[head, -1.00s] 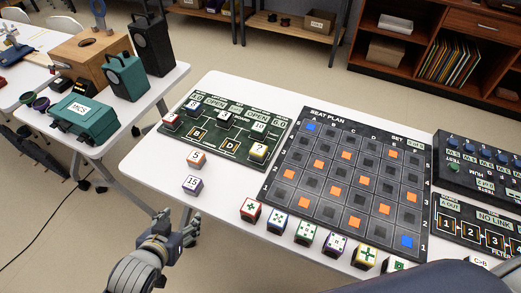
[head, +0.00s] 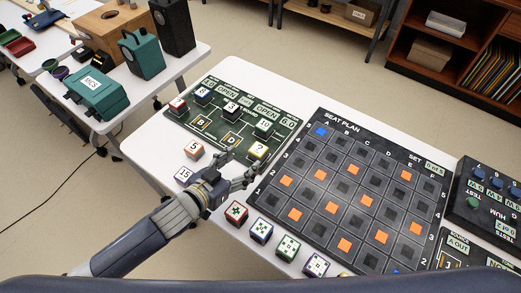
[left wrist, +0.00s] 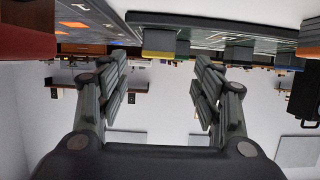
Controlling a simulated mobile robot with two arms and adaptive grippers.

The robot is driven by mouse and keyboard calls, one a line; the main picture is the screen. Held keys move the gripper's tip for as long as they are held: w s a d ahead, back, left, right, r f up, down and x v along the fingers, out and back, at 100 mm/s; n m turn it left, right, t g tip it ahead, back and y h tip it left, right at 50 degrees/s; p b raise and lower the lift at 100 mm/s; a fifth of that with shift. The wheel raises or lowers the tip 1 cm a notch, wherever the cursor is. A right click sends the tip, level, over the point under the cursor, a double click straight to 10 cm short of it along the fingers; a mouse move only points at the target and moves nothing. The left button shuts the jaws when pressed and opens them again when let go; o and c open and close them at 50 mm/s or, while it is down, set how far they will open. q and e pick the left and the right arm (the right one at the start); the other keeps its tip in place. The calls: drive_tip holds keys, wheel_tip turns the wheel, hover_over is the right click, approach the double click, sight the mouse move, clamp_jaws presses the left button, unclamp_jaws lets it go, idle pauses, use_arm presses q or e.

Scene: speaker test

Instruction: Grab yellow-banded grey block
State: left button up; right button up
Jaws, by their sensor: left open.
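A small block with a "?" on its pale top and yellow on its side (head: 258,152) sits at the near right corner of the dark green board (head: 213,141). In the left wrist view a grey block with a yellow band (left wrist: 160,44) shows at the top, ahead of and between the fingers; it appears to be the same block. My left gripper (head: 240,169) is open and empty, its fingers spread just short of the block and pointing at it. It also shows in the left wrist view (left wrist: 161,68). My right gripper is not in view.
Two loose blocks, an orange-sided "5" (head: 194,149) and a purple-sided "15" (head: 185,175), lie left of my gripper. A row of cross- and dot-marked blocks (head: 261,230) lines the near edge of the seat plan board (head: 316,228). Other blocks (head: 264,129) stand on the green board.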

sight(256, 152)
use_arm(q)
drive_tip(key=x, duration=0.7)
drive_tip(key=shift+w+d+p, duration=0.1)
drive_tip(key=shift+d+p, duration=0.2)
drive_tip(key=c, duration=1.2)
